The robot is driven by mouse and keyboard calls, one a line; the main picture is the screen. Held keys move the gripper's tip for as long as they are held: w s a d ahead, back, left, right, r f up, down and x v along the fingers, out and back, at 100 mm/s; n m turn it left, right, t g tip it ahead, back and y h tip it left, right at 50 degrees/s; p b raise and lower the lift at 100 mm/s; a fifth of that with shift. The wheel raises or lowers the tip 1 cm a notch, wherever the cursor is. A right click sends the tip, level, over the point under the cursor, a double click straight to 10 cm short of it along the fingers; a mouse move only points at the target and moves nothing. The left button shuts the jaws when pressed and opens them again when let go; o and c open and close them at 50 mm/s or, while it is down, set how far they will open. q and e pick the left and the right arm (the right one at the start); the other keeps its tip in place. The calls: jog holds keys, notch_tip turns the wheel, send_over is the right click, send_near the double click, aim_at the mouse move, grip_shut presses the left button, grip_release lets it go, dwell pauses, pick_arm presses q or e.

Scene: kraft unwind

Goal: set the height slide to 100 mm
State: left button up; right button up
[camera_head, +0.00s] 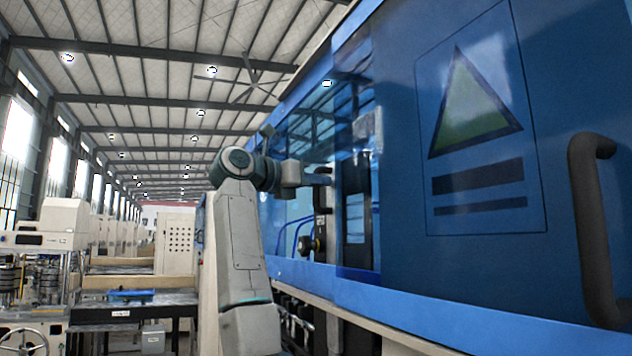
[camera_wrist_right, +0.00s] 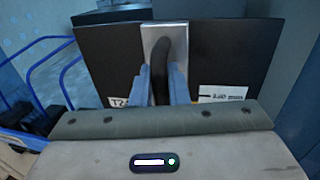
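My right arm rises through the middle of the head view, and its gripper (camera_head: 318,178) reaches into the window of a blue machine. In the right wrist view, the two blue fingers of the right gripper (camera_wrist_right: 161,80) stand on either side of a dark curved handle (camera_wrist_right: 161,62). The handle sits in front of a light metal plate (camera_wrist_right: 180,38) on a dark block (camera_wrist_right: 220,55). Whether both fingers press on the handle I cannot tell. A white label (camera_wrist_right: 222,93) on the block's right side seems to end in "mm"; its number is unclear. My left gripper is not in view.
The blue machine's door, with a triangle sign (camera_head: 475,105) and a dark grab handle (camera_head: 595,230), fills the right of the head view. Blue tubing (camera_wrist_right: 55,62) lies left of the dark block. A workbench (camera_head: 125,312) and pale machines stand at the left.

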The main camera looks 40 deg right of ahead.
aim_at(315, 202)
jog(key=shift+f+b, duration=1.1)
jog(key=shift+f, duration=0.5)
grip_shut()
jog(key=shift+r, duration=0.1)
jog(key=shift+o, duration=1.9)
grip_release()
jog(key=shift+a, duration=0.15)
jog(key=w+a+b, duration=0.1)
jog(key=a+b, duration=0.2)
jog(key=a, duration=0.7)
jog(key=shift+a, duration=0.15)
